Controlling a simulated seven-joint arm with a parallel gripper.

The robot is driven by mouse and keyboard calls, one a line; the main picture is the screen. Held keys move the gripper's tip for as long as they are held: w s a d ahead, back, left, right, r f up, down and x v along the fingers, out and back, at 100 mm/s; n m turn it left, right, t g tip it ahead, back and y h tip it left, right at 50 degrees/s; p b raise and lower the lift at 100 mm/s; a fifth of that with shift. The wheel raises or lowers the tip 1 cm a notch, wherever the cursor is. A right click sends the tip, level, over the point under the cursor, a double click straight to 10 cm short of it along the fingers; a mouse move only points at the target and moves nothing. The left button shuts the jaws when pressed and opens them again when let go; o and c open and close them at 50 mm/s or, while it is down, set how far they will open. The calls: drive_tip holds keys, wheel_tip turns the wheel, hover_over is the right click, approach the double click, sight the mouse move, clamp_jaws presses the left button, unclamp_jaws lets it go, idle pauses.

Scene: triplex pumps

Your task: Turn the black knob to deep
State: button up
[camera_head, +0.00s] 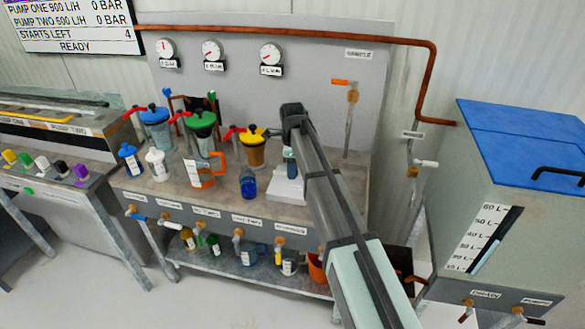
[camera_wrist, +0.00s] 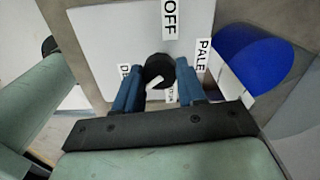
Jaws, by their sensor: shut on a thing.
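The black knob (camera_wrist: 157,68) sits on a white plate (camera_wrist: 100,40) between my gripper's blue fingers in the wrist view. My gripper (camera_wrist: 158,80) is shut on the knob, one finger on each side. A white mark on the knob's near side points towards the lower left of the picture. The plate has an OFF label (camera_wrist: 170,18), a PALE label (camera_wrist: 204,55) and a partly covered label starting with D (camera_wrist: 124,72). Another label below the knob is mostly hidden. In the head view my gripper (camera_head: 290,168) reaches down to the white plate (camera_head: 285,189); the knob is hidden there.
A blue bottle (camera_head: 249,182) stands close left of the plate; a blue rounded thing (camera_wrist: 255,58) shows right in the wrist view. An orange-handled jug (camera_head: 200,172) and several lidded jars stand further left. Gauges line the back panel (camera_head: 320,70). A blue-topped tank (camera_head: 520,140) stands right.

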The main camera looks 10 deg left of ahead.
drive_tip(key=shift+m, duration=1.1)
drive_tip(key=o, duration=1.1)
drive_tip(key=shift+c, duration=0.2)
wheel_tip(320, 180, up, 14)
drive_tip(key=shift+f, duration=0.1)
